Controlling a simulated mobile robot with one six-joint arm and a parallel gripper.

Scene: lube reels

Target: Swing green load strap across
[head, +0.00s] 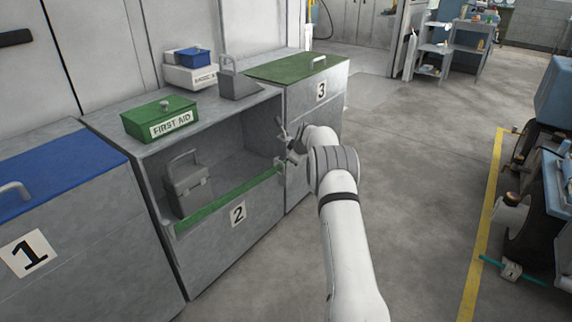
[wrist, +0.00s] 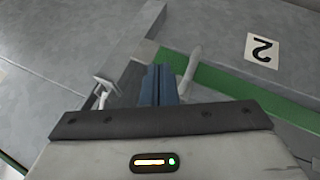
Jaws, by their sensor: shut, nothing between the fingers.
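A green strap-like band (head: 230,200) runs along the top edge of the front panel of bin 2, below the open compartment, from the left side to the right post. In the wrist view the green band (wrist: 235,85) runs off to the right beside the upside-down number 2. My gripper (head: 282,142) is at the right post of bin 2, near the band's right end. In the wrist view its blue fingers (wrist: 160,85) are together and empty. A pale rod (wrist: 191,70) stands just right of them, and a pale bracket (wrist: 105,88) is to their left. Contact cannot be told.
A grey toolbox (head: 188,187) stands inside bin 2. A green first aid box (head: 160,118) and a grey weight-like block (head: 238,82) sit on top. Bin 3 (head: 310,115) adjoins on the right, bin 1 (head: 70,220) on the left.

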